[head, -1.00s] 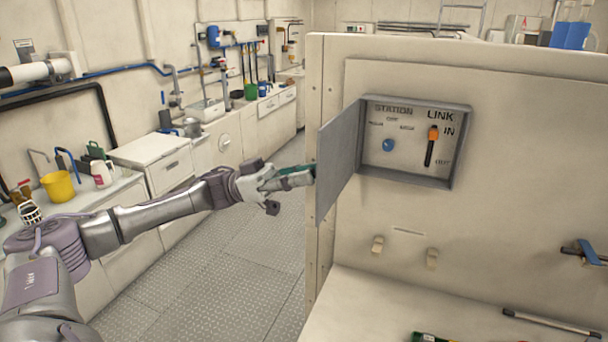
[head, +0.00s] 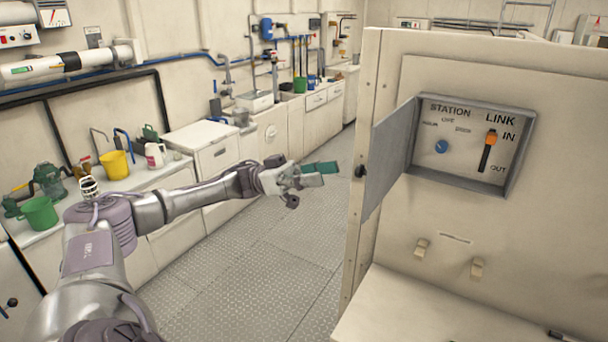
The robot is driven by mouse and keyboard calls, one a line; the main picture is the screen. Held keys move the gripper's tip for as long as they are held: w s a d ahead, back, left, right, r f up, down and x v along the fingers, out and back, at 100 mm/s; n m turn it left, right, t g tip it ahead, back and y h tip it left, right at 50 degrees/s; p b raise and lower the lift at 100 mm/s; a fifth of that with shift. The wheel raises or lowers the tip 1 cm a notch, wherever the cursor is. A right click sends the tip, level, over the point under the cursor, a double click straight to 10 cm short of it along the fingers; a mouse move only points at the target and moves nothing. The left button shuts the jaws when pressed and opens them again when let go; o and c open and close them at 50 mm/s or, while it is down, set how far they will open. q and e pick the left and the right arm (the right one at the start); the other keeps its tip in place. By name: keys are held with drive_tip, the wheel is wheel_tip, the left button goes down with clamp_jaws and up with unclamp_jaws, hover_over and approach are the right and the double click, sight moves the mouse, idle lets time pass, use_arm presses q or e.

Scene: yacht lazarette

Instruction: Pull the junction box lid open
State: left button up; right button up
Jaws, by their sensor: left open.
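The junction box (head: 517,162) is set into the cream panel at the right. Its grey lid (head: 391,157) stands swung open to the left, with a dark knob (head: 360,171) at its outer edge. Inside are a blue knob (head: 442,146) under STATION and an orange-tipped lever (head: 489,146) under LINK, at the IN end. My left gripper (head: 326,174) is open and empty, left of the lid and apart from it. My right gripper is not in view.
The cream panel's left edge (head: 363,130) stands close to the lid. A counter with a yellow bucket (head: 115,164) and a green bucket (head: 39,213) runs along the left wall. The metal floor (head: 250,265) between is clear.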

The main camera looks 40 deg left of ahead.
use_arm(q)
drive_tip(key=shift+v, duration=2.3)
